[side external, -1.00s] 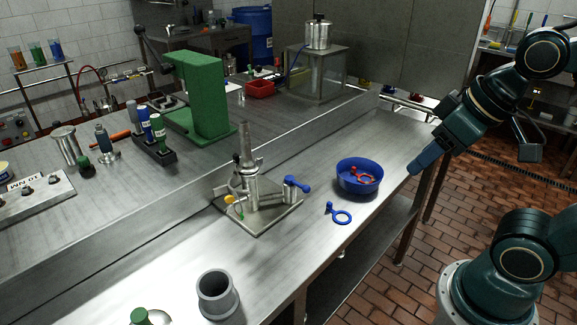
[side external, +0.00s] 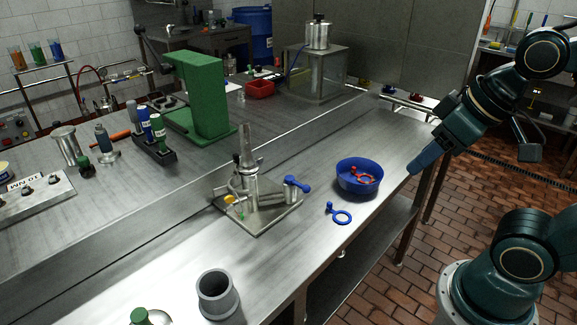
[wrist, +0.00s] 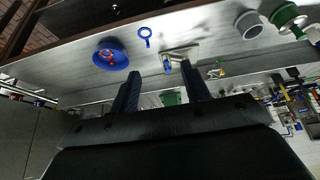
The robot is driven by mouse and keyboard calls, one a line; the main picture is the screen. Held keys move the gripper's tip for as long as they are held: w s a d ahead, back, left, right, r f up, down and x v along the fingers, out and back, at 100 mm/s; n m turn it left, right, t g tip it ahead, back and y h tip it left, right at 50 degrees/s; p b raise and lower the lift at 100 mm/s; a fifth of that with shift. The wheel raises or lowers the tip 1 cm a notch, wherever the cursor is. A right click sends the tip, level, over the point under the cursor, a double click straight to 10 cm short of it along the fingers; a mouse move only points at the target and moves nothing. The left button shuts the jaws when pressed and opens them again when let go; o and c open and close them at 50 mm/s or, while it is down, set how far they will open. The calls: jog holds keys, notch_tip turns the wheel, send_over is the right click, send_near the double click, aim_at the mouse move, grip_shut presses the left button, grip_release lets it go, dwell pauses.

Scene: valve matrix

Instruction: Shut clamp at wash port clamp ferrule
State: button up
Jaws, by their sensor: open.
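A valve assembly (side external: 250,185) with an upright metal tube stands on a square base plate (side external: 272,217) on the steel bench. A short cylinder on its right side has a blue-handled part, seemingly a clamp (side external: 296,184), at its top. Whether this is the wash port, and whether the clamp is open, I cannot tell. A loose blue ring clamp (side external: 341,216) lies flat on the bench. My gripper (side external: 421,162) is above the bench's right end, apart from the assembly. In the wrist view my gripper (wrist: 160,69) is open and empty, with the assembly (wrist: 182,56) beyond its fingers.
A blue bowl (side external: 345,184) holding red ring parts stands right of the assembly. A grey cup (side external: 216,295) stands at the front. A green press (side external: 199,95) and bottles in a rack (side external: 160,155) are at the back. The bench between bowl and my gripper is clear.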

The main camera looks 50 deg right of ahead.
jog(key=shift+c, duration=0.2)
jog(key=shift+w+r, duration=0.1)
jog(key=shift+w, duration=0.05)
jog(key=c, duration=0.8)
jog(key=shift+w+r, duration=0.15)
jog(key=shift+w, duration=0.05)
grip_shut()
jog(key=w+a+r+m+g, duration=0.1)
jog(key=w+a+r, duration=0.15)
jog(key=w, duration=0.75)
jog(key=w+a+r, duration=0.2)
jog(key=w+a, duration=0.1)
jog(key=w, duration=0.6)
jog(key=w+a+f+m, duration=0.1)
jog(key=w+a+f, duration=0.3)
jog(key=w+a, duration=0.2)
jog(key=w+a+f+g+h, duration=0.1)
jog(key=w+a+f, duration=0.4)
jog(key=w, duration=0.5)
jog(key=shift+w+a+f+m, duration=0.15)
jog(key=shift+a+m, duration=0.25)
jog(key=shift+a, duration=0.05)
